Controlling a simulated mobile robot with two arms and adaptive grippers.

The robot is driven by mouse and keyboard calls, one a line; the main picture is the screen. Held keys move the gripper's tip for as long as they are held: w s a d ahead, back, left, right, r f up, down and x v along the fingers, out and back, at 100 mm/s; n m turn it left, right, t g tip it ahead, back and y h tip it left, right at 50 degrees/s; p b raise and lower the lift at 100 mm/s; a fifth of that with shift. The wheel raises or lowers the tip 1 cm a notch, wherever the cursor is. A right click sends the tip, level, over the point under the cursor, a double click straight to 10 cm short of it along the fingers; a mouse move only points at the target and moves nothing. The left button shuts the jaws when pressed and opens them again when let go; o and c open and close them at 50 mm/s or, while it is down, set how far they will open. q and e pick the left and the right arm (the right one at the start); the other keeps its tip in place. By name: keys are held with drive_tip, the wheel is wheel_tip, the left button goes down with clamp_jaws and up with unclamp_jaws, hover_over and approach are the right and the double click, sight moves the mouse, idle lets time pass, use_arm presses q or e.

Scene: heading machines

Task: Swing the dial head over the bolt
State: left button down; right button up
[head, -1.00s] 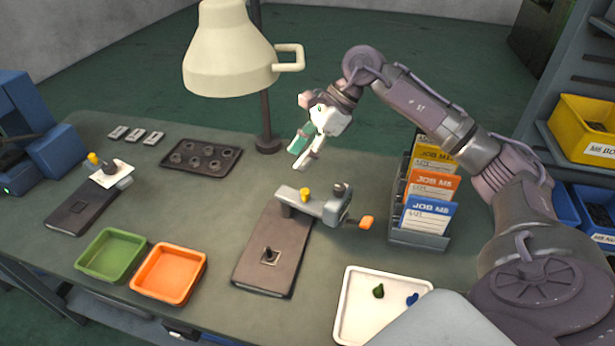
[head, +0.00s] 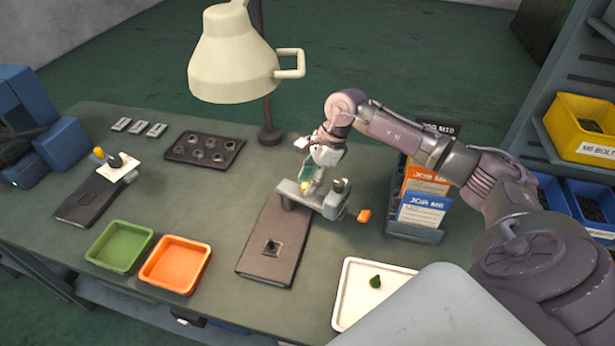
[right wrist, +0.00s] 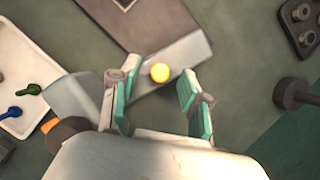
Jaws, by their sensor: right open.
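The grey dial head (head: 325,203) sits across the far end of a dark base plate (head: 262,265), with an orange knob (head: 364,216) at its right end. A yellow knob (right wrist: 160,72) stands on its arm. A small dark upright piece, apparently the bolt (head: 271,247), stands in a light square nearer the front of the plate, clear of the dial head. My right gripper (right wrist: 160,103) is open just above the dial head. In the right wrist view the yellow knob shows between and slightly beyond its green-padded fingers; contact cannot be told. My left gripper is not in view.
A card rack (head: 415,232) stands right of the dial head, close to my right arm. A lamp (head: 232,60) rises behind. Green (head: 120,245) and orange (head: 175,264) trays lie left; a white tray (head: 350,312) lies in front. A similar plate (head: 90,203) is far left.

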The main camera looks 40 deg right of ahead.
drive_tip(key=shift+w+a+f, duration=0.1)
drive_tip(key=shift+f, duration=0.4)
drive_tip(key=shift+c, duration=0.2)
clamp_jaws()
